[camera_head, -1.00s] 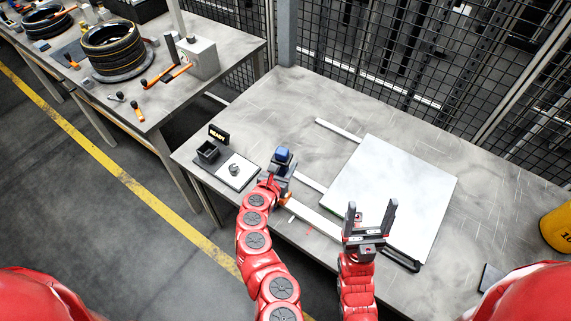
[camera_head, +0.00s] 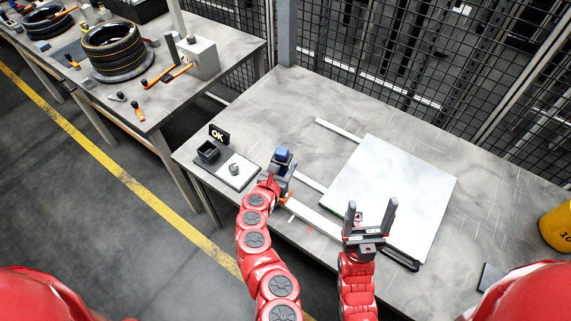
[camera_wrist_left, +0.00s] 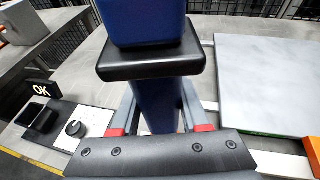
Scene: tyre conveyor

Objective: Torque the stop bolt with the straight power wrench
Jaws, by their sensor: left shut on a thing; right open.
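The straight power wrench, a blue tool with a black collar, shows at the centre of the head view (camera_head: 283,154) and large in the left wrist view (camera_wrist_left: 145,22). My left gripper (camera_head: 277,178) is shut around its blue body and holds it upright near the table's front edge; its red-marked fingers (camera_wrist_left: 160,128) lie on both sides of the tool. The wrench's lower end and the stop bolt are hidden, so I cannot tell whether they touch. My right gripper (camera_head: 372,212) is open and empty, fingers up, before the white panel.
A small sign (camera_head: 218,134) reads "OK" beside a dark bin (camera_head: 207,153) and a plate with a grey knob (camera_head: 234,169). The large white panel (camera_head: 390,195) and pale rails (camera_head: 338,130) lie on the table (camera_head: 275,110). A yellow container (camera_head: 556,228) stands right.

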